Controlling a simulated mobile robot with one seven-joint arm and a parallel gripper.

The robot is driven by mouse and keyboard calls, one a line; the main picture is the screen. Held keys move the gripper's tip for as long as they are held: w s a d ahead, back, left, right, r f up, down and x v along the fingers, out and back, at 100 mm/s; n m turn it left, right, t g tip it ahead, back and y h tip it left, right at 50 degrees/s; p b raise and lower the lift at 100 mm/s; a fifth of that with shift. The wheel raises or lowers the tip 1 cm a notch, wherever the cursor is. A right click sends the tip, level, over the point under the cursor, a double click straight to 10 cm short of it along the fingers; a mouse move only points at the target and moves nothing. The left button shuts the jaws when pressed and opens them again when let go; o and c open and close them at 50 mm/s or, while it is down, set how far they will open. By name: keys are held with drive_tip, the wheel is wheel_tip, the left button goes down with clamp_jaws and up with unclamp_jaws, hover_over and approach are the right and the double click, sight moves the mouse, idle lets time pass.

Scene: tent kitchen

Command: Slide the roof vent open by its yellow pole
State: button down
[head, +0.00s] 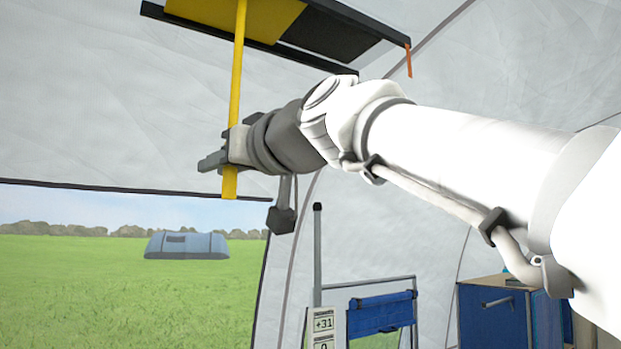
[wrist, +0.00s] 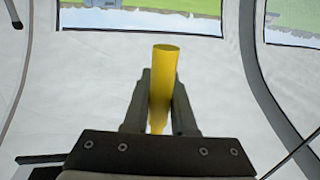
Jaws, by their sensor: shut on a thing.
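The yellow pole (head: 237,75) hangs down from the roof vent in the head view. The vent has a yellow panel (head: 232,14) beside a dark part (head: 330,32), in a dark frame under the tent roof. My gripper (head: 222,160) is shut on the pole near its lower end, and a short piece of the pole sticks out below the fingers. In the wrist view the pole (wrist: 163,85) stands between the two dark fingers of my gripper (wrist: 160,100). Its yellow end is free there.
An orange strap (head: 409,60) hangs from the vent frame's right corner. A blue cabinet (head: 492,315) and a folding frame with blue cloth (head: 382,315) stand low at the right. A sign (head: 324,325) is beside them.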

drive_tip(key=shift+s+a, duration=0.15)
drive_tip(key=shift+a, duration=0.1)
idle(0.3)
drive_tip(key=c, duration=0.7)
unclamp_jaws()
drive_tip(key=shift+s+a, duration=0.1)
drive_tip(key=shift+a, duration=0.05)
drive_tip(key=shift+c, duration=0.2)
drive_tip(key=b+v, duration=0.5)
drive_tip(key=v, duration=1.2)
drive_tip(key=shift+d, duration=0.3)
